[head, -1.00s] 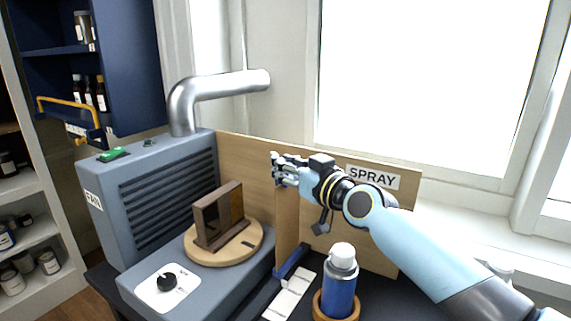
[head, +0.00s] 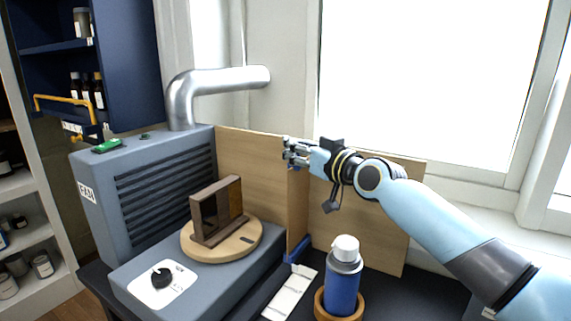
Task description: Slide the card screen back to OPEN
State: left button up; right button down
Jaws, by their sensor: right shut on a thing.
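The card screen (head: 297,212) is a thin upright wooden panel on a blue foot (head: 298,248), standing between the turntable and the spray can, close to the back board. My right gripper (head: 290,153) is shut on the upper part of the screen, and its arm reaches in from the right. A dark track with white label strips (head: 290,293) runs forward from the foot; their lettering is not readable. My left gripper is out of view.
The blue spray can (head: 343,280) stands in a wooden ring below my right arm. Left are the round turntable (head: 190,252) with a brown frame (head: 217,212), and the grey fan box (head: 120,212). The back board (head: 370,235) closes off the rear.

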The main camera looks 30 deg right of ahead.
jog(key=shift+d+f, duration=0.15)
jog(key=shift+f, duration=0.15)
jog(key=c, duration=1.7)
grip_release()
jog(key=o, duration=0.6)
jog(key=shift+s+d+r, duration=0.15)
jog(key=shift+s+d, duration=0.25)
jog(key=shift+s, duration=0.05)
jog(key=shift+w+a, duration=0.1)
jog(key=shift+w, duration=0.05)
jog(key=s+d, duration=0.1)
jog(key=s, duration=0.6)
jog(key=shift+s, duration=0.25)
